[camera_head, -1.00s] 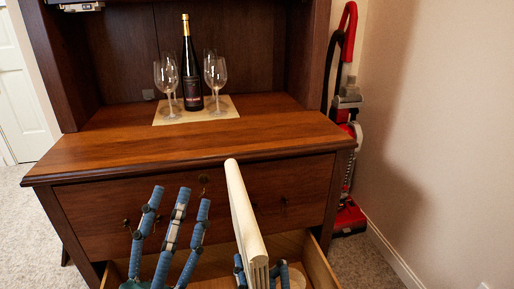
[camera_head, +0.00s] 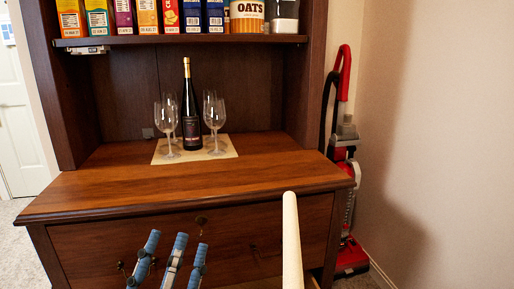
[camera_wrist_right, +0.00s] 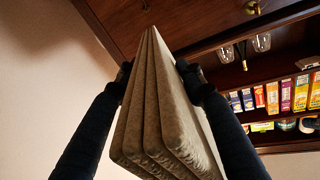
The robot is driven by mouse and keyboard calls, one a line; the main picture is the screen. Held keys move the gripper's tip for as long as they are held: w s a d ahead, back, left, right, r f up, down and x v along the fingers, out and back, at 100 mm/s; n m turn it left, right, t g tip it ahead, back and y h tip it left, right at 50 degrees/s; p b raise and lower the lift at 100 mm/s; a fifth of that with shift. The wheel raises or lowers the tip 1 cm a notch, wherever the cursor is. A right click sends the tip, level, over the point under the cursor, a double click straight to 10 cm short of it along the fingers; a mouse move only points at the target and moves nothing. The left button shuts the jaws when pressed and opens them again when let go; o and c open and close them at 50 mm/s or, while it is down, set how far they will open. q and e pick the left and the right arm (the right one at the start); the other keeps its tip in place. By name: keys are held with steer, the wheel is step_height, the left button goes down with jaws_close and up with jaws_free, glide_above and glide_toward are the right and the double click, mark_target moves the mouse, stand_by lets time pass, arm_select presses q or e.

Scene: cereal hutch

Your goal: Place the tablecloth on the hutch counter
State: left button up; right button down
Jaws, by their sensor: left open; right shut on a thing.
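The tablecloth is a cream folded cloth, seen edge-on as a pale upright strip (camera_head: 291,245) at the bottom of the head view, in front of the hutch counter (camera_head: 110,190). In the right wrist view its thick folded layers (camera_wrist_right: 160,125) fill the middle. My right gripper (camera_wrist_right: 155,70) is shut on the tablecloth, one dark finger on each side. My left gripper (camera_head: 178,242) is open and empty, its blue fingers pointing up before the hutch's front, left of the cloth.
A wine bottle (camera_head: 191,115) and several glasses (camera_head: 215,118) stand on a beige mat (camera_head: 228,150) towards the counter's back. Cereal boxes (camera_head: 146,17) and an oats container (camera_head: 247,17) line the shelf (camera_head: 190,40) above. The counter's front and sides are clear. A red vacuum (camera_head: 347,190) stands at right.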

steer(key=shift+s+a+f+y, duration=0.3)
steer(key=shift+s+f, duration=0.45)
steer(key=shift+f, duration=0.15)
